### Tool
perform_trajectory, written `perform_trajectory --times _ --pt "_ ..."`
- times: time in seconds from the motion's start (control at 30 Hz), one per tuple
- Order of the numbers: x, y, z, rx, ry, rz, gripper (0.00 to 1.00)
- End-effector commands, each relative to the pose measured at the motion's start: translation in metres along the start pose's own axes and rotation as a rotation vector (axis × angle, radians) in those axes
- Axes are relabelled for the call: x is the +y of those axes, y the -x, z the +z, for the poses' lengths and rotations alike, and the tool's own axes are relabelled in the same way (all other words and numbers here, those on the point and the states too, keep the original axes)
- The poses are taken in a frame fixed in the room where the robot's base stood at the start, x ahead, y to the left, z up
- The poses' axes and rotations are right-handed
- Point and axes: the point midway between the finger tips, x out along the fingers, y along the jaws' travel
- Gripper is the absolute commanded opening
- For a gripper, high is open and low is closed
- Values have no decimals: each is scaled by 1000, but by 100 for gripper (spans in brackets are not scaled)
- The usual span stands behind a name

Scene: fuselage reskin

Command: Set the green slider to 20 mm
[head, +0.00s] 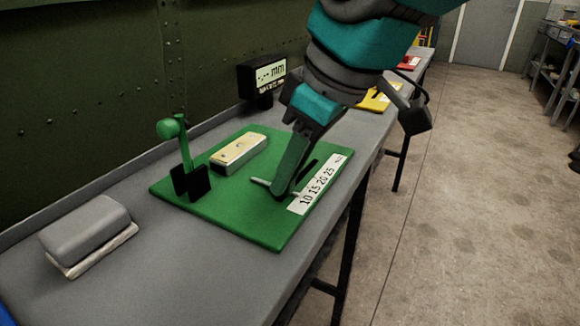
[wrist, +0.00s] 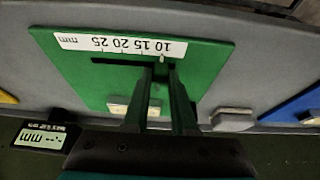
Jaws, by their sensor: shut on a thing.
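The green board (head: 235,225) lies on the bench and carries a white scale (head: 320,183) marked 10, 15, 20, 25 and mm. A dark slot (wrist: 110,62) runs beside the scale. My gripper (head: 282,188) reaches down to the slot and is shut on the slider, which is mostly hidden between the fingers. In the wrist view my gripper (wrist: 160,72) stands at the slot's right part, roughly level with the 10 to 15 marks. A small light piece (head: 261,182) sticks out beside the fingers. The exact setting cannot be read.
A black display (head: 265,76) behind the board shows dashes and mm. A cream block (head: 239,150) and an upright green lever with a ball top (head: 184,145) stand on the board. A grey block (head: 86,230) lies front left. Yellow and red boards lie farther along the bench.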

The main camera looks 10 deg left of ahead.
Motion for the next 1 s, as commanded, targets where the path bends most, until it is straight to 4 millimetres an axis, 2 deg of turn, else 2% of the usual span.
perform_trajectory --times 0.73,0.87,1.0 --pt "2 0 0 0 -1 0 0" --pt "17 0 -2 0 -1 -1 0" --pt "40 -1 -2 -1 -3 -2 0"
